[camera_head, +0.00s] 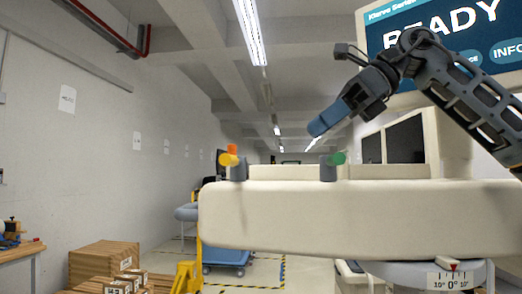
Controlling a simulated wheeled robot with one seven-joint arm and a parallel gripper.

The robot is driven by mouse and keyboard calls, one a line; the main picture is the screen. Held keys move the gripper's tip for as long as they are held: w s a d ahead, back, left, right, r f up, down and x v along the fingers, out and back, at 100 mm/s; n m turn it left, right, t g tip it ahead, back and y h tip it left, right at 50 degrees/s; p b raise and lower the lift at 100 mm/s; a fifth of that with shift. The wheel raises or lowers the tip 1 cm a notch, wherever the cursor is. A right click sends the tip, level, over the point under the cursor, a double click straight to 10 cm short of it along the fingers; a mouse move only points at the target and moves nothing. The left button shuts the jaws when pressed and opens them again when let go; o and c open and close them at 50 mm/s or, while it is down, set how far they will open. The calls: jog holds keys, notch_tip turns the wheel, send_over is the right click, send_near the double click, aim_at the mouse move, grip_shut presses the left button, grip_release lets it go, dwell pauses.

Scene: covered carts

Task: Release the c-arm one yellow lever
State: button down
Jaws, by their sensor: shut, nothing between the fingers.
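The c-arm is a cream-coloured machine with a long horizontal beam (360,220) across the view. A yellow lever (228,159) with an orange part (232,149) above it sits on a dark grey post at the beam's left end. A green knob or lever (338,158) sits on a second grey post farther right. My gripper (317,128) comes in from the upper right with its blue fingers shut and empty. It points down and left, above the green one and apart from it. It is up and to the right of the yellow lever, touching nothing.
A large screen (440,40) reading READY stands behind my arm, with dark monitors (407,140) below it. Wooden crates (103,262) are at lower left, and a blue cart (226,256) is beyond the beam. The air above the beam's left half is clear.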

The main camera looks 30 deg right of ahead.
jog(key=w+a+r+p+x, duration=0.1)
jog(key=p+x, duration=0.3)
jog(key=x, duration=0.8)
jog(key=shift+a+r, duration=0.45)
jog(key=shift+r, duration=0.05)
jog(key=shift+w, duration=0.1)
jog(key=shift+a+f+b, duration=0.1)
jog(key=shift+a+b, duration=0.05)
jog(key=shift+b, duration=0.15)
